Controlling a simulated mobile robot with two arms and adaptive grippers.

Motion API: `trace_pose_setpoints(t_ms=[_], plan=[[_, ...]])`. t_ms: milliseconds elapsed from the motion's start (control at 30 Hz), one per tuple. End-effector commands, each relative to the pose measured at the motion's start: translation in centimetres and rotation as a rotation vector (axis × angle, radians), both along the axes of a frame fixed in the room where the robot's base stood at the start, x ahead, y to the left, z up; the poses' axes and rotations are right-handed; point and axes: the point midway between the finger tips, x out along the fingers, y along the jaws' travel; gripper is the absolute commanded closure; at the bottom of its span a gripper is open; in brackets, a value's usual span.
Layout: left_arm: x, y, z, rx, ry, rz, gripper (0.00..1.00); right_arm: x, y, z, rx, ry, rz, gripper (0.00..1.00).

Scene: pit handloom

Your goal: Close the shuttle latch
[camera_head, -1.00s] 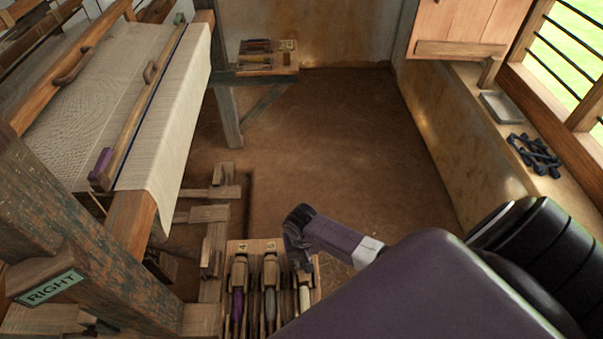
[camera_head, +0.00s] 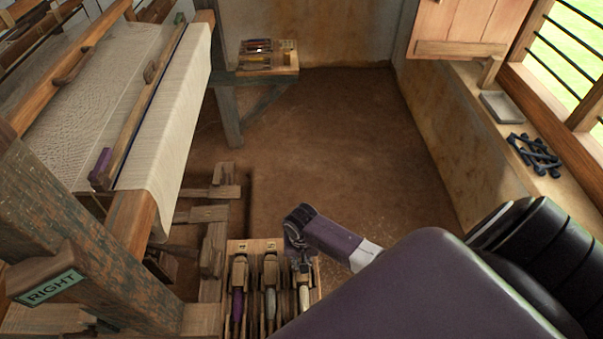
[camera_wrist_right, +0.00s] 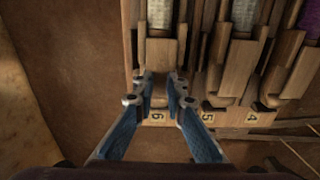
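The shuttle rack (camera_head: 258,246) is at the bottom of the head view, with numbered slots. Its slots hold a purple shuttle (camera_head: 238,302), a grey one (camera_head: 270,302) and a white one (camera_head: 304,298). My right gripper (camera_head: 297,245) is over the rack's right end. In the right wrist view, the two blue fingers of my right gripper (camera_wrist_right: 163,85) stand apart at the near end of the wooden latch block (camera_wrist_right: 158,55) of slot 6. I cannot tell whether they touch it. The white shuttle (camera_wrist_right: 159,14) lies beyond the block. My left gripper is not in view.
A side table (camera_head: 285,70) with shuttles stands behind. A tray (camera_head: 502,106) and dark tools (camera_head: 534,153) lie on the right ledge. The middle floor is clear.

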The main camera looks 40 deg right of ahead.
Motion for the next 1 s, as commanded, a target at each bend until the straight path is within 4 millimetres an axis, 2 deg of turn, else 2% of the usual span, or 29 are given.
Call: trace_pose_setpoints(t_ms=[267, 433, 567, 833, 1000], plan=[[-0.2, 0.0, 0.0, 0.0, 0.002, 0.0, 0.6, 0.0, 0.0, 0.0, 0.0, 0.0, 0.001, 0.87], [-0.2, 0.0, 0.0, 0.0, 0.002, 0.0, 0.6, 0.1, 0.0, 1.1, 0.001, -0.002, 0.001, 0.87], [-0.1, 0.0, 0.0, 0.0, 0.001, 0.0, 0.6, 0.1, 0.0, 3.1, 0.001, -0.004, 0.002, 0.87], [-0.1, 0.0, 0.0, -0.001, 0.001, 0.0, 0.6, 0.1, 0.1, 8.5, 0.001, -0.003, 0.002, 0.87], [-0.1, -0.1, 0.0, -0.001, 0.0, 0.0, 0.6, 0.1, 0.0, 10.9, 0.001, -0.003, 0.001, 0.87]])
